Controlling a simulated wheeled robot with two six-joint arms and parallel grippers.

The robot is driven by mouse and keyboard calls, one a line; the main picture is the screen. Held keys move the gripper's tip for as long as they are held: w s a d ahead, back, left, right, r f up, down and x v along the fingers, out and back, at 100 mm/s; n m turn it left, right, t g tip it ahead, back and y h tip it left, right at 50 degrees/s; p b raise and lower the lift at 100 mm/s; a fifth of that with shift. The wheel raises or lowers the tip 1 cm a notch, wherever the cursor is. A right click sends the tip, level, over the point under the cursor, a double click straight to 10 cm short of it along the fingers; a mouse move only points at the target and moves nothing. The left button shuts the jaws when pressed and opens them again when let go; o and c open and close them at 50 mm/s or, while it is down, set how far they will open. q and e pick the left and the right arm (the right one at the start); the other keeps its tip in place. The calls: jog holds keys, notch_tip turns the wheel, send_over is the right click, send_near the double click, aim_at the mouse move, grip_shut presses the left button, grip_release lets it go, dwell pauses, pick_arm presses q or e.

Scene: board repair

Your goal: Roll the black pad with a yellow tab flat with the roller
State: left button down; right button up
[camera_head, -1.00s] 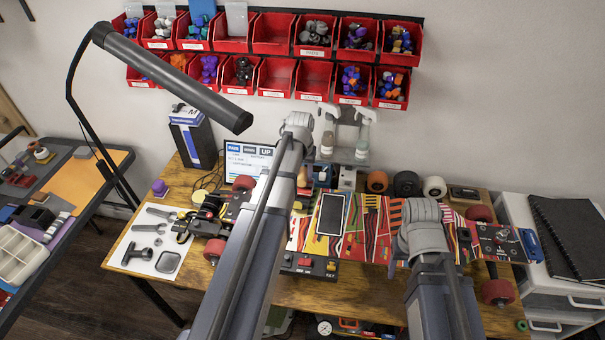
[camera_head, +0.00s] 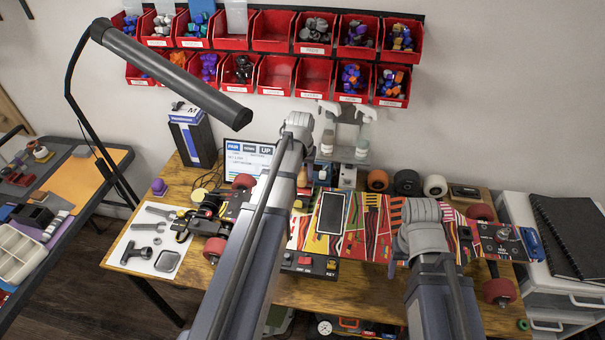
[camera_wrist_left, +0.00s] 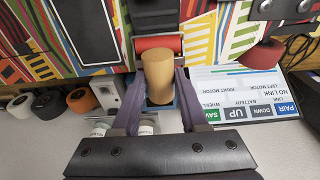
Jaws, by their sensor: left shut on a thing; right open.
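My left gripper (camera_wrist_left: 158,88) is shut on the tan wooden handle (camera_wrist_left: 158,70) of the roller. The roller's red cylinder (camera_wrist_left: 157,44) lies across the patterned board, by the lower end of a dark panel (camera_wrist_left: 152,14) in the left wrist view. A black rectangle with a pale border (camera_head: 331,213) lies on the board in the head view; it also shows in the left wrist view (camera_wrist_left: 91,24). I cannot make out a yellow tab on either dark piece. My left arm hides part of the board. My right gripper (camera_head: 412,255) is over the board's right part, its fingers mostly hidden.
The skateboard (camera_head: 372,222) spans the wooden table (camera_head: 355,285). A screen (camera_head: 243,158), loose wheels (camera_head: 407,183) and small bottles (camera_head: 362,150) stand behind it. A white tool mat (camera_head: 138,240) lies left. A control box with a red button (camera_head: 304,261) sits in front.

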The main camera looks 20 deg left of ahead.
aim_at(300, 186)
pick_arm(q)
jog(key=shift+s+d, duration=0.2)
jog(key=shift+s, duration=0.45)
jog(key=shift+s+d, duration=0.15)
jog(key=shift+s, duration=0.6)
jog(key=shift+s+d+f, duration=0.1)
jog(key=shift+s+d, duration=0.1)
jog(key=shift+s, duration=0.35)
jog(key=shift+s+d+f, duration=0.1)
jog(key=shift+s+d, duration=0.05)
jog(key=shift+s, duration=0.4)
jog(key=shift+w, duration=0.15)
jog(key=shift+w+a, duration=0.2)
jog(key=shift+w, duration=0.35)
jog(key=shift+w+a, duration=0.15)
jog(key=shift+w, duration=0.4)
